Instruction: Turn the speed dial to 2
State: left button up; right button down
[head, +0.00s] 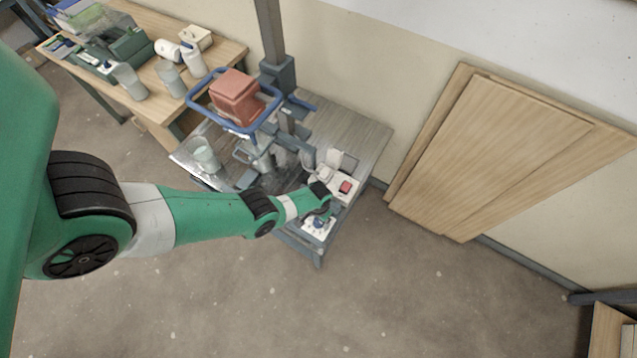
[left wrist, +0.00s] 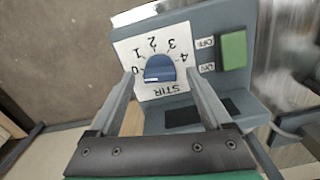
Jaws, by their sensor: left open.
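The speed dial (left wrist: 160,68) is a blue round knob on a white plate (left wrist: 128,48) marked STIR, with numbers 0 to 4 around it. The plate appears upside down in the left wrist view. A pale mark shows on the knob's lower edge; which number the dial is set to I cannot tell. In the head view the blue dial (head: 318,223) is at the front of the grey stand. My left gripper (left wrist: 161,74) is open, its two fingers on either side of the knob, with gaps visible. My right gripper is not in view.
A green switch (left wrist: 233,50) marked ON and OFF is beside the plate. Wooden boards (head: 510,140) lean on the wall.

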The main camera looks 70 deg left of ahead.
pick_arm(q)
grip_shut()
jog(key=shift+m, duration=0.3)
jog(key=m, duration=0.3)
jog(key=shift+m, duration=0.3)
jog(key=m, duration=0.3)
jog(key=shift+m, duration=0.3)
jog(key=m, duration=0.3)
jog(key=shift+m, duration=2.5)
